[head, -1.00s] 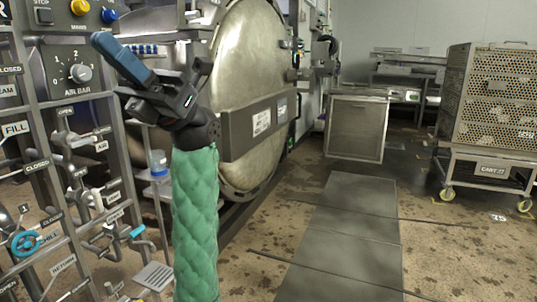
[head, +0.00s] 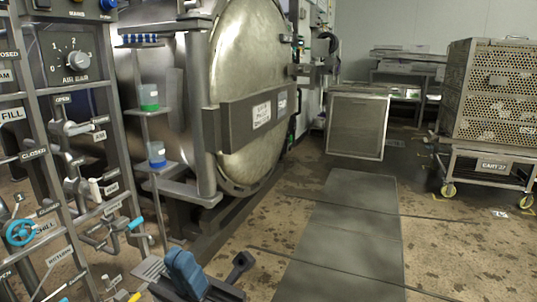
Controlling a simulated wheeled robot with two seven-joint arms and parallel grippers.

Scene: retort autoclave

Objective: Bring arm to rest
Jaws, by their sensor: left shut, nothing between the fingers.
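My left gripper (head: 183,268) is low at the bottom edge of the head view, left of the middle. Its blue fingers are shut with nothing between them. Most of my left arm is below the picture and hidden. The gripper appears in front of the floor beside the valve panel, apart from the autoclave door (head: 245,75). My right gripper is not in view.
The valve panel with an air dial (head: 76,60) and a blue handwheel (head: 20,232) stands at the left. Small bottles (head: 148,97) sit on a stand. A cart (head: 490,165) with a perforated basket is at the right. The floor mat (head: 350,235) is clear.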

